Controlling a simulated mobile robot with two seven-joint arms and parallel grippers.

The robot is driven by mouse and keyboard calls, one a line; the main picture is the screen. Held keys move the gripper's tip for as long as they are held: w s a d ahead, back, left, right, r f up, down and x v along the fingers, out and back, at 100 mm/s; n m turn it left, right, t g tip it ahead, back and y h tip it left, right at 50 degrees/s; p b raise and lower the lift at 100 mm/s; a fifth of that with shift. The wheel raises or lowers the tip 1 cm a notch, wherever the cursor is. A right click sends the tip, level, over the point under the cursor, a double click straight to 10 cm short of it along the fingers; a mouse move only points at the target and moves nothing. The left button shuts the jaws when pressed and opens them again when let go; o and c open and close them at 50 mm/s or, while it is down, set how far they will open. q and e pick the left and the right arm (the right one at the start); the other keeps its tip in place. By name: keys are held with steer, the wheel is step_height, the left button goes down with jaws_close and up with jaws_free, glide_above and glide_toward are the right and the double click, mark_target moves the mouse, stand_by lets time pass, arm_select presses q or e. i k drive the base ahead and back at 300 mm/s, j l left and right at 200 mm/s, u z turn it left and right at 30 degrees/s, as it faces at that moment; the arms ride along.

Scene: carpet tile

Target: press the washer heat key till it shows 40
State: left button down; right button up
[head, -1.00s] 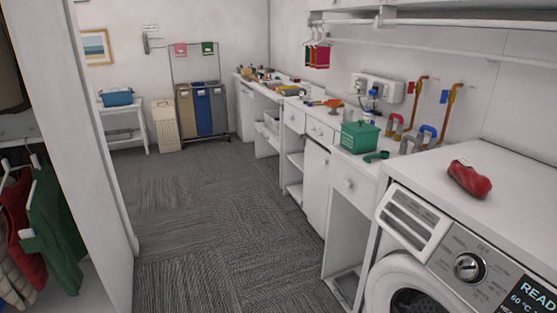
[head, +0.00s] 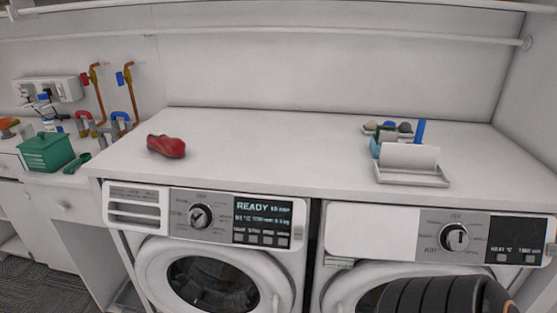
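The washer (head: 150,228) stands at the left under the white counter, its round door (head: 212,285) below the panel. Its panel has a dial (head: 200,216) and a dark display (head: 262,217) reading READY, with a smaller line that seems to start with 60 °C. A row of small keys (head: 260,239) lies along the display's lower edge; their labels are too small to read, so I cannot tell which is heat. Neither of my grippers shows. A dark ribbed part, apparently of my own arm, shows at the bottom right, away from the washer panel.
A second machine (head: 375,235) with a dial and small display stands to the right. On the counter (head: 275,150) lie a red shoe-like object (head: 166,146) and a tray (head: 435,182) with a white roll and bottles. A green box (head: 46,152) is at left.

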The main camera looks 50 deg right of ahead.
mark_target(238, 237)
steer(key=z, duration=1.5)
